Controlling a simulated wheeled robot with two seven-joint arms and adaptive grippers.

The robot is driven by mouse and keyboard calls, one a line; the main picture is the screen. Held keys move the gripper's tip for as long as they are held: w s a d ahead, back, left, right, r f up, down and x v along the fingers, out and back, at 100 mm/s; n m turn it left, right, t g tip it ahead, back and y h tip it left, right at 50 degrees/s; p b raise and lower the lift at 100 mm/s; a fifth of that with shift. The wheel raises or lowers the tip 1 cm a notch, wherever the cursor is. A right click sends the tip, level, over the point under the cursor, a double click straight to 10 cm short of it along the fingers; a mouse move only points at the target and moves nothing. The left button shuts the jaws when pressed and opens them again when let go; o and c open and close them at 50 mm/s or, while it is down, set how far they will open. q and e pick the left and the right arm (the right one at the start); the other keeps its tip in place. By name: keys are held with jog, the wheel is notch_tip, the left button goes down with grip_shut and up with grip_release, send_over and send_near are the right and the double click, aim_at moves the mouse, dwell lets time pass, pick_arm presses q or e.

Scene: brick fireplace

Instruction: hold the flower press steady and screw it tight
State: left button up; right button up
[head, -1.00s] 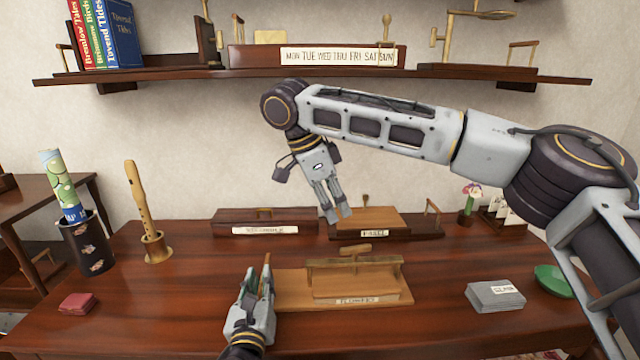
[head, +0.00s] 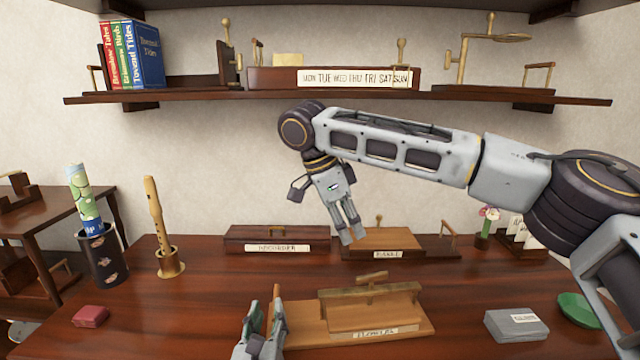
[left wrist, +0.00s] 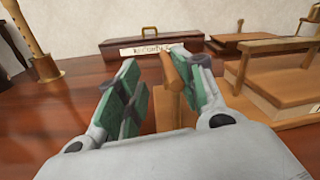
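The flower press (head: 373,308) stands on the desk, a light wooden block on a base with a label that seems to read FLOWERS. A crossbar (head: 370,291) lies over it, with a small wooden T-handle (head: 372,278) on top. My left gripper (head: 266,312) is at the left end of the base. In the left wrist view its green-padded fingers (left wrist: 160,85) are apart, with an upright wooden handle (left wrist: 174,78) between them, closer to the right finger. My right gripper (head: 353,239) hangs behind and above the press, its fingers slightly apart and empty.
Behind stand a dark box (head: 275,239) and another labelled wooden device (head: 385,239). A recorder (head: 155,214) and a dark canister (head: 103,256) are left, with a red block (head: 90,316). A grey box (head: 515,325) and green dish (head: 580,309) are right. A shelf (head: 340,96) hangs above.

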pick_arm(q)
jog(key=shift+s, duration=1.7)
jog(key=shift+s+f, duration=0.1)
jog(key=shift+f, duration=0.05)
